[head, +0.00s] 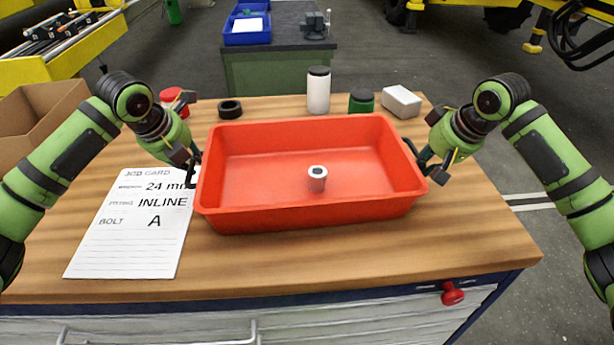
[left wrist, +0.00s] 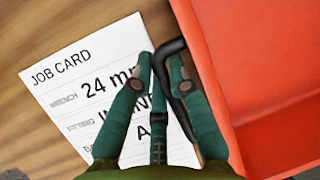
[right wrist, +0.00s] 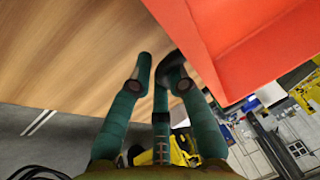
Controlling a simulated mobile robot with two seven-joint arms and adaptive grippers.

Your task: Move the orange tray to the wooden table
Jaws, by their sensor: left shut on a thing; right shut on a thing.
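The orange tray (head: 290,214) is over the middle of the wooden table (head: 240,265); I cannot tell whether its base touches the top. One small pale cylindrical fitting (head: 317,180) stands inside it. My left gripper (head: 192,166) is shut on the dark handle at the tray's left end; the handle (left wrist: 168,48) shows between its fingers in the left wrist view. My right gripper (head: 424,164) is shut at the tray's right end, on the other dark handle, partly hidden by the fingers. The tray looks about level.
A job card (head: 133,225) lies left of the tray. Behind the tray are a black ring (head: 230,109), a white bottle (head: 318,91), a green-sided jar (head: 361,102) and a white box (head: 402,101). A cardboard box (head: 38,118) is at left. The table's front strip is clear.

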